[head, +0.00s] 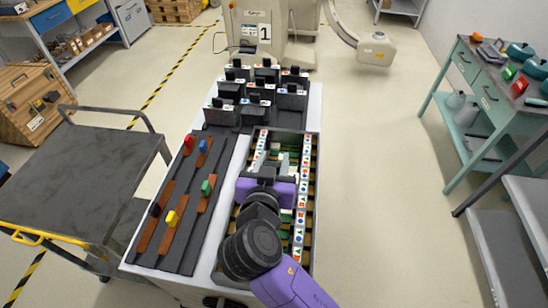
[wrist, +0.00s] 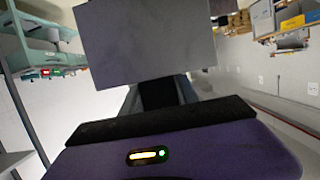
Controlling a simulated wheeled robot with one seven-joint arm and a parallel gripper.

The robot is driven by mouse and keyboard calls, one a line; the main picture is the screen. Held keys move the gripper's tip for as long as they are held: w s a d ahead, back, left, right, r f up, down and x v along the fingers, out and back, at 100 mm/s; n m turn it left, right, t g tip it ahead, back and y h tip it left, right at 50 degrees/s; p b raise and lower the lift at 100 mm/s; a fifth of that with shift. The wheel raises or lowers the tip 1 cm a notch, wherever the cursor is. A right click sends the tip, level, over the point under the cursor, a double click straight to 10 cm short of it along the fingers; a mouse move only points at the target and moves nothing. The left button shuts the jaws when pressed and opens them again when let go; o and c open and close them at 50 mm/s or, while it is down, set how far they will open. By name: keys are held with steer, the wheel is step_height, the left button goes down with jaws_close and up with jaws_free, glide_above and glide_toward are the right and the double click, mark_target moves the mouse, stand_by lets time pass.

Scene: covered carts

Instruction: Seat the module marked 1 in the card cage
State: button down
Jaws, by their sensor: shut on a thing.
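My gripper (head: 268,183) is over the card cage and shut on a grey module. In the wrist view the grey module (wrist: 148,42) is a broad plain slab beyond the jaws, with its dark handle (wrist: 158,92) between them. I cannot read a number on it. In the head view my arm and gripper hide most of the module. The card cage (head: 316,145) is a long dark frame on the cart, with rows of small coloured symbol labels along its sides.
Several black-handled modules (head: 255,94) stand in a rack at the cart's far end. A dark board (head: 223,142) left of the cage holds coloured handles. An empty grey cart (head: 80,165) stands left, a green bench (head: 480,100) right. The floor between cage and bench is clear.

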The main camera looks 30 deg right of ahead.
steer(key=shift+b, duration=0.3)
step_height(320, 180, down, 15)
steer(key=b, duration=1.3)
stand_by(0.6)
steer(key=shift+b, duration=0.4)
steer(key=c, duration=0.8)
jaws_free()
steer(key=shift+c, duration=0.2)
steer(key=shift+s+f, duration=0.1)
steer(key=v, duration=0.8)
steer(key=shift+b, duration=0.35)
steer(key=shift+a, duration=0.1)
